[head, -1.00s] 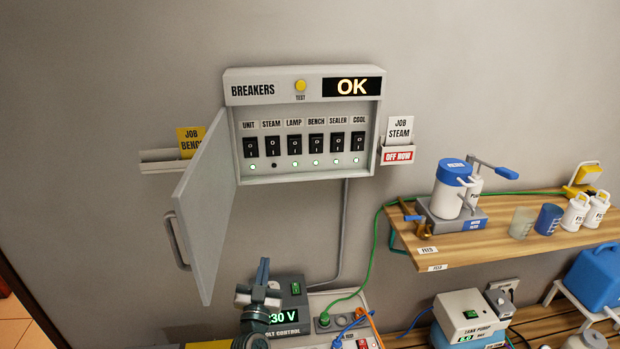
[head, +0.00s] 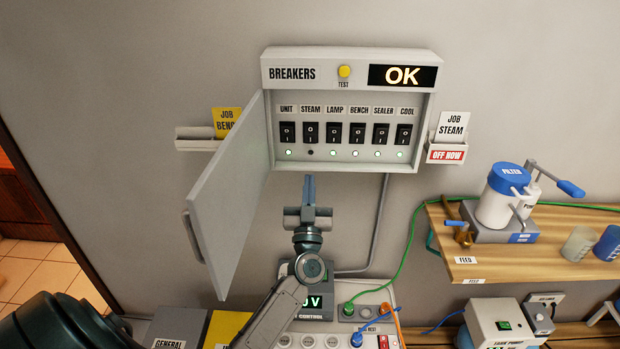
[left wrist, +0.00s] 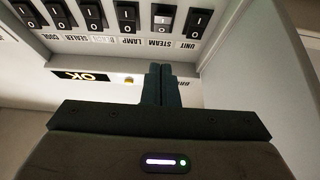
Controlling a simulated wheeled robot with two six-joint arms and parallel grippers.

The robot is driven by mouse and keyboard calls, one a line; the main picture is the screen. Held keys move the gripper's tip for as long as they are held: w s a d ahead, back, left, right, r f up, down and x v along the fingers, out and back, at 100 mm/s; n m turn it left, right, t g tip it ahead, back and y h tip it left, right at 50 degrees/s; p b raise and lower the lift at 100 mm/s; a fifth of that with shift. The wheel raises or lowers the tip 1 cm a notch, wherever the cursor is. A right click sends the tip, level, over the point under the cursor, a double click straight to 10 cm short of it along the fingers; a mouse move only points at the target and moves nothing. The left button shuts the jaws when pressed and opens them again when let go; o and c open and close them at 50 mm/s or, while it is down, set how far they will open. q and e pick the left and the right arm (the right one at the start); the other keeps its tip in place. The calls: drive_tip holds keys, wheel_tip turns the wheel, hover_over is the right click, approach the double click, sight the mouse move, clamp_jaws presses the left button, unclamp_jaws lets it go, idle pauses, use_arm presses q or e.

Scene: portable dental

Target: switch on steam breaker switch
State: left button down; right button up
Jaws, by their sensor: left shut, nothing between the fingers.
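The steam breaker switch (head: 312,132) is a black rocker in the row inside the open grey breaker box (head: 347,57). The lamp under it is dark, while the lamps under the other switches are lit. In the left wrist view the steam switch (left wrist: 162,18) shows upside down, just beyond the fingertips. My left gripper (head: 309,181) is shut and empty, pointing up, just below the steam switch and apart from it in the head view. My right gripper is not in view.
The box door (head: 230,195) hangs open on the left of my left gripper. A voltage control unit (head: 310,303) stands below. A wooden shelf (head: 540,250) with a filter pump (head: 508,180) is at the right. A "JOB STEAM" card (head: 452,126) sits in a holder right of the box.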

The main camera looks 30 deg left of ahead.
sight(311, 137)
use_arm(q)
drive_tip(key=shift+w+a+r+p, duration=0.5)
drive_tip(key=shift+w+a, duration=0.4)
drive_tip(key=shift+w, duration=0.55)
drive_tip(key=shift+w+a+r+p, duration=0.35)
drive_tip(key=shift+w+a+r, duration=0.45)
drive_tip(key=shift+w, duration=0.7)
drive_tip(key=shift+w+a+r+p, duration=0.4)
drive_tip(key=shift+w+a, duration=0.65)
drive_tip(key=shift+w, duration=0.4)
